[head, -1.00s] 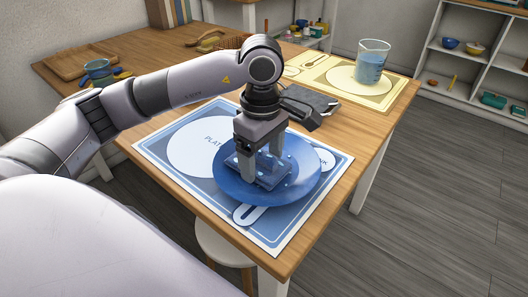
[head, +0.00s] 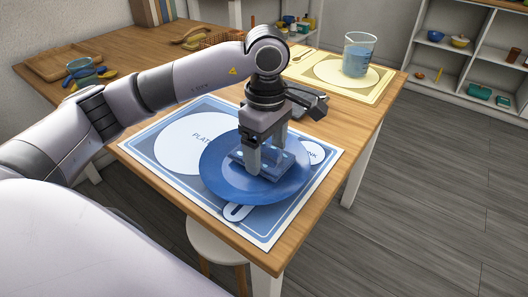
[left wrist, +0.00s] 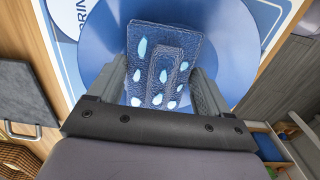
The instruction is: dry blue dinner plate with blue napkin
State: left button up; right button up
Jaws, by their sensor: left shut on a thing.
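The blue dinner plate (head: 290,190) lies on the blue printed placemat (head: 160,180), over its right part. My left gripper (head: 268,165) points down over the plate, shut on the folded blue napkin (head: 284,160). The napkin rests on the plate's middle. In the left wrist view the napkin (left wrist: 162,62) shows light blue drop shapes between the two fingers, with the plate (left wrist: 225,30) around it. No water drops are visible on the bare plate in the head view. My right gripper is not in view.
A dark slate board with a handle (left wrist: 22,92) lies beside the blue placemat. A stool (head: 215,245) stands below the table's front edge.

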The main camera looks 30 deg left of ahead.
pick_arm(q)
jog(key=shift+w+a+f, duration=0.1)
jog(key=shift+w+a, duration=0.1)
jog(key=shift+a, duration=0.25)
jog(key=shift+s+a+b, duration=0.2)
jog(key=shift+a+b, duration=0.15)
jog(key=shift+a, duration=0.35)
jog(key=shift+s+a, duration=0.2)
jog(key=shift+s, duration=0.35)
jog(key=shift+s+d, duration=0.25)
jog(key=shift+s, duration=0.25)
jog(key=shift+s+d+r, duration=0.2)
jog(key=shift+s+d, duration=0.05)
jog(key=shift+d, duration=0.25)
notch_tip(320, 180, up, 6)
jog(key=p, duration=0.3)
jog(key=shift+f+p, duration=0.25)
jog(key=shift+p, duration=0.15)
jog(key=shift+r, duration=0.3)
